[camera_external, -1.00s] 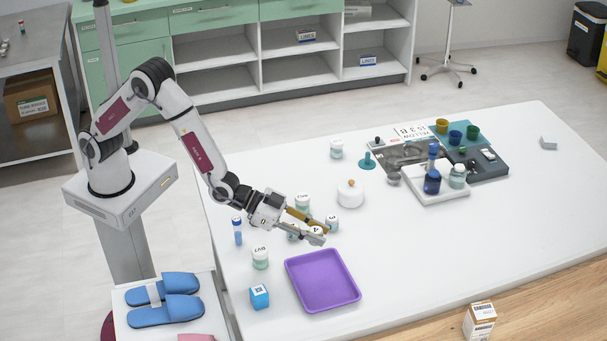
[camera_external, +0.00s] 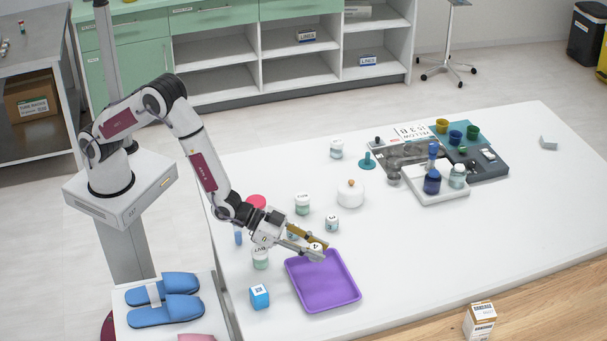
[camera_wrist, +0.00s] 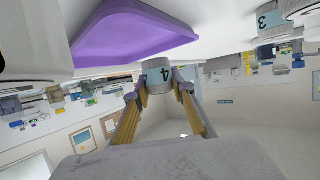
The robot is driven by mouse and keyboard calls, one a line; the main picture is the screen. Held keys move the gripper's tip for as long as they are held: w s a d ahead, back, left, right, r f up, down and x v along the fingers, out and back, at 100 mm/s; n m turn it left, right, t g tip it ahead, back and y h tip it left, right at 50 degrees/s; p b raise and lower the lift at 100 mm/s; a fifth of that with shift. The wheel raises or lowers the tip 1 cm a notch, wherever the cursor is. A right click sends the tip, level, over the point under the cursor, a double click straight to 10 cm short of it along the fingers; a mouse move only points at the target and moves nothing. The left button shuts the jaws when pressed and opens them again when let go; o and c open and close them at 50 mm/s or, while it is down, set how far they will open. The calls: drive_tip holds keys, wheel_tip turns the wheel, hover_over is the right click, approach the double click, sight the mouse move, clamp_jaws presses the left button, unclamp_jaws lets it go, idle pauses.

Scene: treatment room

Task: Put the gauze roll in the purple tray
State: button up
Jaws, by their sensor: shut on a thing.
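My gripper (camera_external: 318,251) is shut on a small pale cylinder marked 4 (camera_wrist: 158,76), seen between both fingertips in the wrist view. In the external view the marked cylinder (camera_external: 315,246) appears at the tray's far edge, partly hidden by the fingers. Its height above the table is hard to judge. I cannot surely tell whether this cylinder is the gauze roll.
Small jars stand nearby: one marked 3 (camera_external: 332,224), one behind (camera_external: 303,205) and one left of the tray (camera_external: 261,260). A blue cube (camera_external: 259,297) sits left of the tray. A white lidded pot (camera_external: 351,193) stands farther back.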

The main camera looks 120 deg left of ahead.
drive_tip(key=shift+f, duration=1.85)
drive_tip(key=shift+f, duration=0.15)
drive_tip(key=o, duration=0.8)
drive_tip(key=shift+f, duration=0.1)
drive_tip(key=shift+o, duration=0.2)
drive_tip(key=shift+r, duration=0.2)
